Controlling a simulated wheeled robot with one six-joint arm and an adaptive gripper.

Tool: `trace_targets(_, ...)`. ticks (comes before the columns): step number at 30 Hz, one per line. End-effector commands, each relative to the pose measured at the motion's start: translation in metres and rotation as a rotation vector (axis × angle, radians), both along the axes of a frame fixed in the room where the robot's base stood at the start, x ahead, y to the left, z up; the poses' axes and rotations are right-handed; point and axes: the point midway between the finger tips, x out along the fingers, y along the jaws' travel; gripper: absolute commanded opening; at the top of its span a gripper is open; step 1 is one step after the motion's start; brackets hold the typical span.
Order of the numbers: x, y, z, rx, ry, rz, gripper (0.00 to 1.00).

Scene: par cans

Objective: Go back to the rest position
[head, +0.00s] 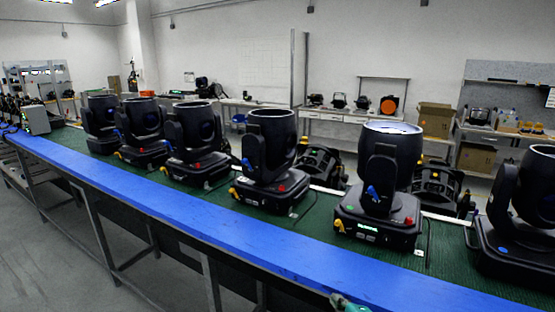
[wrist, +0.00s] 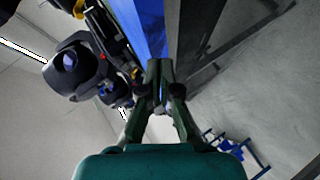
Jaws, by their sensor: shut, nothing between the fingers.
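My gripper shows in the wrist view (wrist: 160,72) with its two dark fingers together and nothing between them. It points along the blue table edge, which runs away from it at the top of that view. In the head view only a small green piece of my arm shows at the bottom edge. A row of black par cans stands on the table; the one with the lit green display (head: 378,190) is right of centre. In the wrist view a par can (wrist: 72,65) lies to the left of my gripper, apart from it.
The long table has a blue front edge (head: 180,205) and a green top. A par can (head: 520,215) stands at the far right. Cardboard boxes (head: 436,120) and benches stand along the back wall. The grey floor (head: 60,255) at the front left is clear.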

Motion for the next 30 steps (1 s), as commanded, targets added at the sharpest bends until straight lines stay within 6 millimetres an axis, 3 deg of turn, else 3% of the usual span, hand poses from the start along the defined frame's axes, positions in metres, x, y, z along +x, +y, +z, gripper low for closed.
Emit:
trace_targets(8,-0.028,-0.005,-0.034,0.081,0.006,-0.054,0.0)
trace_targets(13,-0.057,-0.009,-0.064,0.163,0.011,-0.107,0.0)
trace_targets(21,-0.131,-0.018,-0.114,0.34,0.009,-0.218,0.0)
trace_targets(30,-0.22,-0.028,-0.144,0.537,-0.003,-0.327,0.0)
